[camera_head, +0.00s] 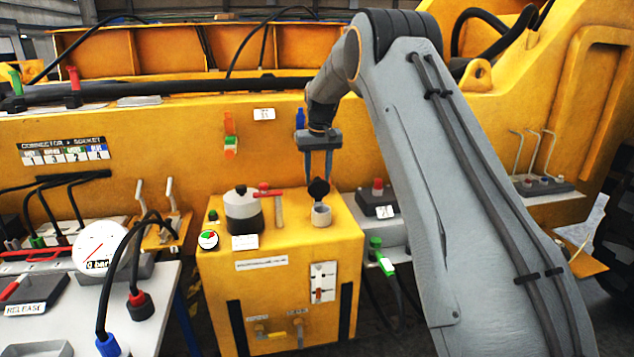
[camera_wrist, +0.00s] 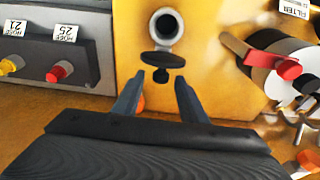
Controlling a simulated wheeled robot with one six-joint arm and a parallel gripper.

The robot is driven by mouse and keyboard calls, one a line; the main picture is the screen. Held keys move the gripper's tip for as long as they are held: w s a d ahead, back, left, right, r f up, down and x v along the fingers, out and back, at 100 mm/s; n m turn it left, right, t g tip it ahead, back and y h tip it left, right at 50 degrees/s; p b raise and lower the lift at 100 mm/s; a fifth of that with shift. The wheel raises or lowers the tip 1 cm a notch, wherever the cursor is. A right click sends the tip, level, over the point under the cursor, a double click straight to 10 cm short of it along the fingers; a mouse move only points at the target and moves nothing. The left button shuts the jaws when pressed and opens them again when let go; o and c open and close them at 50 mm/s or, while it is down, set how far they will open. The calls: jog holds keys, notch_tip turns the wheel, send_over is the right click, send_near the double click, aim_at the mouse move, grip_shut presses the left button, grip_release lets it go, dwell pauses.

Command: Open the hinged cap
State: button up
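The hinged cap (camera_head: 318,188) is a small black disc standing up at the back rim of a short grey filler neck (camera_head: 321,214) on top of a yellow box. In the wrist view the neck (camera_wrist: 167,26) shows a dark, uncovered mouth, with the cap (camera_wrist: 162,60) swung off to its side. My gripper (camera_head: 319,177) points down just over the cap in the head view. In the wrist view its two fingers (camera_wrist: 159,80) are apart with nothing between them, the cap just beyond the tips. Whether a finger touches the cap is unclear.
A grey-and-black filter pot (camera_head: 243,212) with a red lever (camera_head: 262,194) stands left of the neck on the yellow box (camera_head: 290,250). A button block (camera_head: 377,199) sits to the right. The yellow machine wall (camera_head: 190,130) rises behind.

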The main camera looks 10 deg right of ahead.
aim_at(318, 178)
jog(key=shift+s+r+b, duration=0.15)
jog(key=shift+r+b, duration=0.1)
jog(key=shift+r, duration=0.65)
jog(key=shift+s+r+b, duration=0.2)
jog(key=shift+r, duration=0.7)
jog(key=shift+s+r+b, duration=0.15)
jog(key=shift+r+b, duration=0.1)
jog(key=shift+r, duration=0.65)
jog(key=s+a+f, duration=0.1)
jog(key=s+f, duration=0.3)
jog(key=s, duration=1)
jog(key=s+a+f, duration=0.1)
jog(key=s+f, duration=0.4)
jog(key=s, duration=1)
jog(key=s+a+f, duration=0.1)
jog(key=s+f, duration=0.3)
jog(key=s, duration=1)
jog(key=shift+s+a+f+g, duration=0.3)
jog(key=shift+a+g, duration=0.1)
